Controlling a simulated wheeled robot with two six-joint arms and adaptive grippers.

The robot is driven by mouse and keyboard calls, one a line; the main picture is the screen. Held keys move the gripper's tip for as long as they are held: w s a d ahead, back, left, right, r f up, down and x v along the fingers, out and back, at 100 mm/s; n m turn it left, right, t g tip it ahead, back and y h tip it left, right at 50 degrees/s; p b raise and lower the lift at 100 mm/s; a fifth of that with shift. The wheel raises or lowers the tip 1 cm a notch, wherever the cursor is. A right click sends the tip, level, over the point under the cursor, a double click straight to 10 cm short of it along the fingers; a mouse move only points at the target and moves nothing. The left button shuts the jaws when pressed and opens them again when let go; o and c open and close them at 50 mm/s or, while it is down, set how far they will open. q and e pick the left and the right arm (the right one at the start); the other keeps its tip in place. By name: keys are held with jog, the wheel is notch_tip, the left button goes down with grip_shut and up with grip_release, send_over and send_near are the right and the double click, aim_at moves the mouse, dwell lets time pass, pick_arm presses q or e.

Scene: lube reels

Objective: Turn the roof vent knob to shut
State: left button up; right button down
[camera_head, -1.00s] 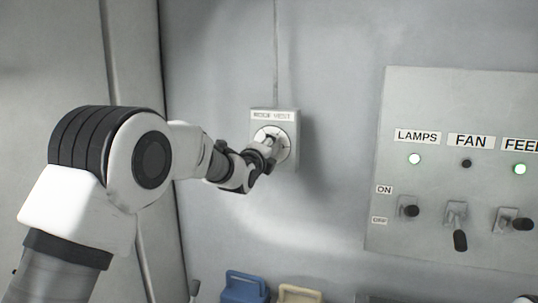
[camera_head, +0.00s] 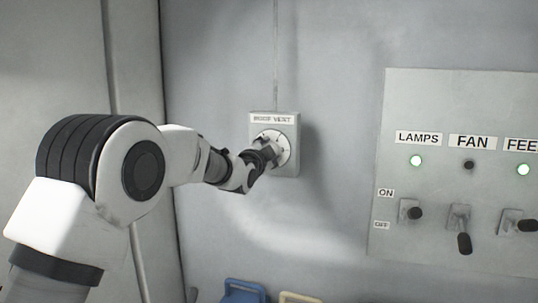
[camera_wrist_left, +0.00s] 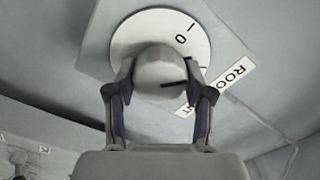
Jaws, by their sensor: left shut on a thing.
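The roof vent knob (camera_wrist_left: 160,72) is a light grey round knob with a dark pointer line on a white dial (camera_wrist_left: 205,42). The dial carries a "0" and an "I" mark. It sits on a grey wall box (camera_head: 288,120) labelled "ROOF VENT". My left gripper (camera_head: 270,152) is at the dial in the head view and hides much of the knob. In the left wrist view my left gripper (camera_wrist_left: 158,90) has one finger on each side of the knob and is shut on it. The knob's pointer line is away from the "0". My right gripper is not in view.
A switch panel (camera_head: 450,110) with LAMPS, FAN and FEED labels is on the wall to the right. The LAMPS and FEED lights are lit green, the FAN light is dark. Blue (camera_head: 243,291) and cream (camera_head: 300,297) things stand below. The wall between is clear.

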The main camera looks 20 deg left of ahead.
pick_arm(q)
jog(key=n, duration=0.4)
jog(key=shift+f, duration=0.15)
jog(key=shift+n, duration=2.1)
jog(key=o, duration=1.2)
jog(key=shift+c, duration=0.2)
jog(key=shift+s, duration=0.1)
jog(key=s, duration=1.1)
jog(key=shift+s+a, duration=0.25)
jog(key=shift+s, duration=0.15)
